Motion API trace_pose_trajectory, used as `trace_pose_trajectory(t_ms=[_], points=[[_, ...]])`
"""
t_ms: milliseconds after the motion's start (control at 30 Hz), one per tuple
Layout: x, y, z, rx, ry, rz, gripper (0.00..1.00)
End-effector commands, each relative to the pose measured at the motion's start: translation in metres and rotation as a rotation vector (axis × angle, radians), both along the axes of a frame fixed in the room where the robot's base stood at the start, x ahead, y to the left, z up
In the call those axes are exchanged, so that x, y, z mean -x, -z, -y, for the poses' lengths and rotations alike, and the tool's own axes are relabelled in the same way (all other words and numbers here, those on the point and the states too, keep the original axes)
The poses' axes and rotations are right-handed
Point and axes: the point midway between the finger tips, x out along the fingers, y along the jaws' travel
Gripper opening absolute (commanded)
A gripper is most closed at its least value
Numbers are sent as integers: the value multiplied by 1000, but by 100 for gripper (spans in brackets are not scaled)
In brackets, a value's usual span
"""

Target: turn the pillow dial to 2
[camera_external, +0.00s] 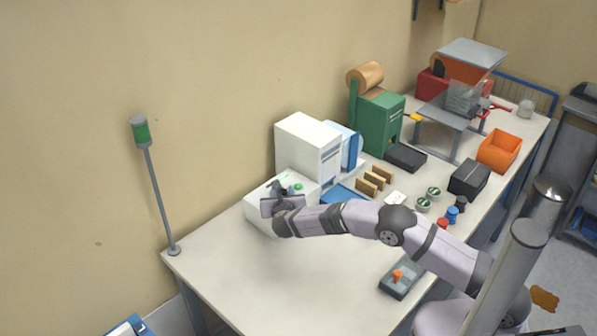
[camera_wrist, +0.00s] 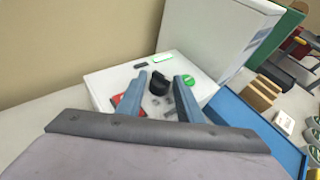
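A black dial (camera_wrist: 160,82) sits on the top face of a low white machine (camera_wrist: 207,88). I take it for the pillow dial, but its markings are too small to read. My gripper (camera_wrist: 160,78) is open, with its two blue fingers apart to the left and right of the dial in the wrist view. I cannot tell whether they touch it. In the external view my gripper (camera_external: 277,188) is over the top of the white machine (camera_external: 262,217) and hides the dial.
On the machine's top are a green button (camera_wrist: 186,79), a red part (camera_wrist: 124,100) and a green display (camera_wrist: 163,57). A taller white cabinet (camera_external: 309,147) stands behind. A blue tray (camera_wrist: 250,120) lies to the right. The table's front left (camera_external: 240,275) is clear.

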Motion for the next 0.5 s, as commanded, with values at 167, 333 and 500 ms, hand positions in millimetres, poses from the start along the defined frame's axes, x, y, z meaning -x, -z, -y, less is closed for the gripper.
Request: trace_pose_trajectory(t_ms=[167, 333, 500], points=[[0, 0, 0, 0, 0, 0, 31], [0, 0, 0, 0, 0, 0, 4], [-1, 0, -1, 0, 11, 4, 4]])
